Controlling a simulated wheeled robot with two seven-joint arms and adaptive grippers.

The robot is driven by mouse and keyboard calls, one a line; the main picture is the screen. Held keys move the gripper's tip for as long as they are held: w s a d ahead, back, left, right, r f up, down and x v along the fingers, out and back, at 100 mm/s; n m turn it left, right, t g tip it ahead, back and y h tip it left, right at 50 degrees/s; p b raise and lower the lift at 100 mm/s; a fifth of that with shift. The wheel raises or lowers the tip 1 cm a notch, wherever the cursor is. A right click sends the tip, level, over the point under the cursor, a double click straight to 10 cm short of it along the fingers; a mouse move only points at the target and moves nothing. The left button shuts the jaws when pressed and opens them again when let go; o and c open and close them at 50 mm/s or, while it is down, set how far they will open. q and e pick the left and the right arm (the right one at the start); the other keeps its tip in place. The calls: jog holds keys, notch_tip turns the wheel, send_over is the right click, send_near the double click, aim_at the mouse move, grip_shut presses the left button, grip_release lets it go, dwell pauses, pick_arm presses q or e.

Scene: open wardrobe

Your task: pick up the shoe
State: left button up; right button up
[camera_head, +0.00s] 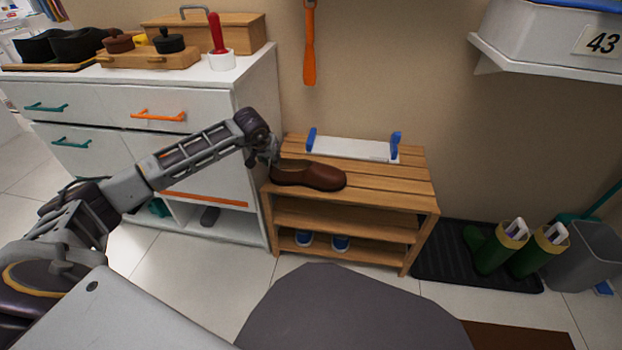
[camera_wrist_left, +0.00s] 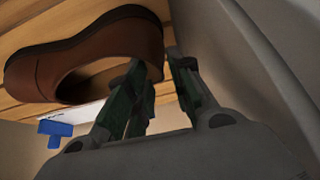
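A brown leather shoe (camera_head: 308,175) is at the top of the wooden rack (camera_head: 385,191), by its left end, toe to the right. My left gripper (camera_head: 268,152) is at the shoe's heel end. In the left wrist view the shoe (camera_wrist_left: 95,57) fills the upper left, its opening visible. I cannot tell whether the sole touches the slats. My right gripper is not in view.
A white cabinet (camera_head: 252,100) with pots and a wooden box stands left of the rack. A white board with blue ends (camera_head: 352,148) lies behind the shoe. Blue-and-white shoes (camera_head: 340,243) sit low in the rack. Green boots (camera_head: 492,250) and a grey bin (camera_head: 585,257) stand right.

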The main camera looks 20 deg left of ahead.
pick_arm(q)
jog(key=shift+f, duration=0.1)
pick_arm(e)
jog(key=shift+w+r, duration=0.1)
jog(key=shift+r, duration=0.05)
pick_arm(q)
grip_shut()
jog(key=shift+w, duration=0.1)
dwell(0.4)
jog(key=shift+r+p, duration=0.4)
jog(key=shift+r, duration=0.5)
notch_tip(320, 180, up, 26)
jog(key=p, duration=0.9)
jog(key=shift+r+p, duration=0.15)
jog(key=shift+p, duration=0.15)
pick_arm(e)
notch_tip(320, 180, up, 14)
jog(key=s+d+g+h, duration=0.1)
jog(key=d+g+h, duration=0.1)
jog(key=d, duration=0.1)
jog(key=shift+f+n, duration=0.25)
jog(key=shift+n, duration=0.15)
pick_arm(q)
jog(key=shift+r, duration=0.1)
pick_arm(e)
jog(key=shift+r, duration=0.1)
